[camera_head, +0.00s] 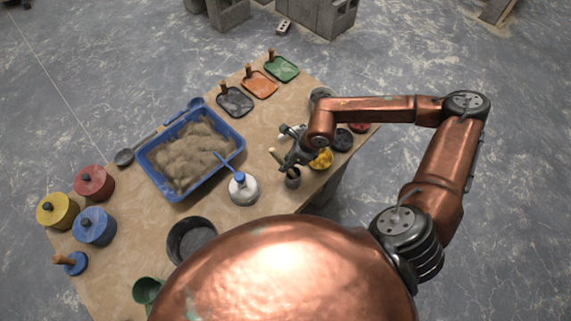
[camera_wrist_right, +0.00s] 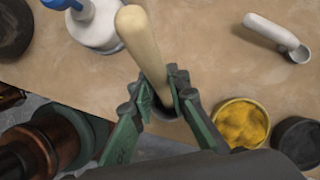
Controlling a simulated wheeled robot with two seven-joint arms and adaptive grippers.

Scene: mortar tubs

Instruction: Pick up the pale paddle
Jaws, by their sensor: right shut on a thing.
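The pale paddle (camera_wrist_right: 141,38) shows in the right wrist view as a long rounded pale handle, tilted, with its lower end hidden between my fingers. My right gripper (camera_wrist_right: 161,88) is shut on it, with one finger on each side. In the head view the pale paddle (camera_head: 275,155) leans up and left from my right gripper (camera_head: 287,160). A small dark cup (camera_head: 293,180) is directly below. I cannot tell whether the paddle's lower end is still inside the cup. My left gripper is out of view.
Yellow (camera_wrist_right: 240,122) and dark (camera_wrist_right: 297,140) pots and a white scoop (camera_wrist_right: 273,31) are near my right gripper. The table edge is close.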

